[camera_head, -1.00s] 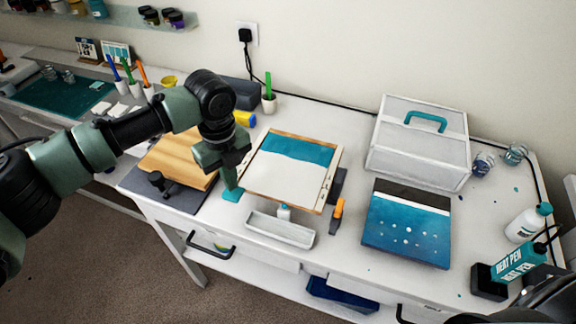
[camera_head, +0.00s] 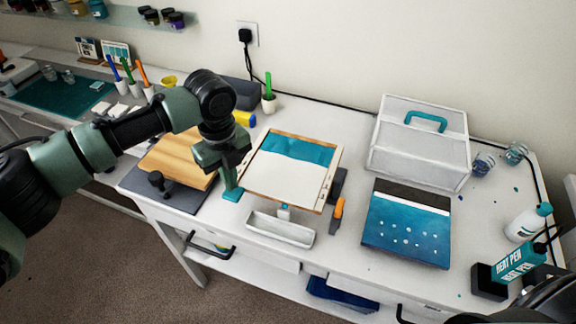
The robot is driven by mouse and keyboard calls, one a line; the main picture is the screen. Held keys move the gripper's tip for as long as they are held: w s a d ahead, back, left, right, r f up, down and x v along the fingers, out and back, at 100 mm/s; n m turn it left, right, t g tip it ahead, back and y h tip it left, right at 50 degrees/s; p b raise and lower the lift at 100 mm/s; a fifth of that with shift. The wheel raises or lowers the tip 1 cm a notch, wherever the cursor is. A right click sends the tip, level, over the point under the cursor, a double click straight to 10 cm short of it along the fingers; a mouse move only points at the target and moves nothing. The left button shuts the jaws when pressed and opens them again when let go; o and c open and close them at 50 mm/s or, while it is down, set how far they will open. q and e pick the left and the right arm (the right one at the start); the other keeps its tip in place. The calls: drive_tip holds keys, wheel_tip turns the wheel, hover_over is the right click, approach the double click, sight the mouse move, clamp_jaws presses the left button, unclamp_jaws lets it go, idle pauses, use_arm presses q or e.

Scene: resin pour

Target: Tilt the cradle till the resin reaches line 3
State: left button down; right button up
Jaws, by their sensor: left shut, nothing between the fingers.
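The cradle (camera_head: 290,183) is a wood-edged board in the middle of the desk, with a pale lower surface. Teal resin (camera_head: 300,148) covers its far end, with a slightly slanting front edge. Small marks run along its right rail (camera_head: 328,184), too small to read as numbered lines. My left gripper (camera_head: 231,193) points down, shut, at the cradle's near left corner. A teal piece shows at its tips; I cannot tell whether they touch the cradle.
A white trough (camera_head: 280,230) lies before the cradle. A wooden board (camera_head: 178,160) is at left, a blue panel (camera_head: 407,228) and white case (camera_head: 420,145) at right. An orange-handled tool (camera_head: 338,209) lies close to the cradle's right. A heat pen box (camera_head: 518,262) stands far right.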

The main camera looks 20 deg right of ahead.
use_arm(q)
drive_tip(key=shift+f, duration=0.15)
drive_tip(key=shift+f+b, duration=0.5)
drive_tip(key=shift+f, duration=1.15)
idle(6.2)
